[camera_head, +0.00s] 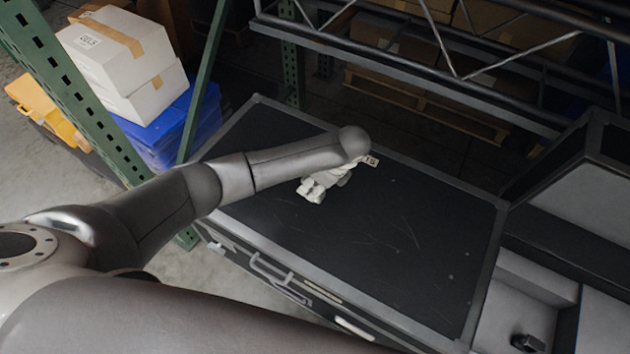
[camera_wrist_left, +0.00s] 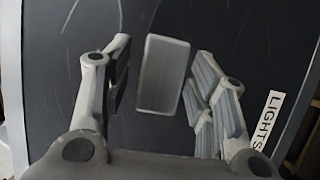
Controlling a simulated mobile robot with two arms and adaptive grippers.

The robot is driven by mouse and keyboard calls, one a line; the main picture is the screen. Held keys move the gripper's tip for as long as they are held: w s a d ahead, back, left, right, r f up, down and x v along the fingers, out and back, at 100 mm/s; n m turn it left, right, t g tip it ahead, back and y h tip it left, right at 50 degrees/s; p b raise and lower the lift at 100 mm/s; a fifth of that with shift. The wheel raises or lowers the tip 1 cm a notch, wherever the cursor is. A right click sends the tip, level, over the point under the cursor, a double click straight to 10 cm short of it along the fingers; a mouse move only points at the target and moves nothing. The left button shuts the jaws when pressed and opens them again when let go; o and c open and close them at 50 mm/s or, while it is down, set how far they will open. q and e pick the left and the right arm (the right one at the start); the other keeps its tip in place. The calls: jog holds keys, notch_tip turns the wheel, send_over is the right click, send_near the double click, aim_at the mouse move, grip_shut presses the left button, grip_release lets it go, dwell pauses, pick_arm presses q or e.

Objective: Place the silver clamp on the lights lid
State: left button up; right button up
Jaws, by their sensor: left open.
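The lights lid (camera_head: 400,240) is a black, scratched case top with grey metal edges in the head view. It also fills most of the left wrist view (camera_wrist_left: 60,50), where a white "LIGHTS" label (camera_wrist_left: 268,120) shows at the lower right. My left gripper (camera_head: 318,190) is over the far middle part of the lid. In the left wrist view the gripper (camera_wrist_left: 160,80) is open. A grey rectangular block, seemingly the silver clamp (camera_wrist_left: 163,75), is between its fingers with gaps on both sides. It appears to lie on the lid. I cannot make out the clamp in the head view. My right gripper is out of view.
An open case (camera_head: 580,210) with pale compartments stands at the right, a small dark object (camera_head: 527,343) in it. White boxes (camera_head: 120,60) on a blue tote (camera_head: 180,115) stand at the left behind a green rack post (camera_head: 70,90). The near and right lid is clear.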

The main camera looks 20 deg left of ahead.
pick_arm(q)
jog(key=v, duration=1.2)
jog(key=shift+r+p, duration=0.3)
jog(key=shift+p, duration=0.05)
jog(key=shift+a+f, duration=0.1)
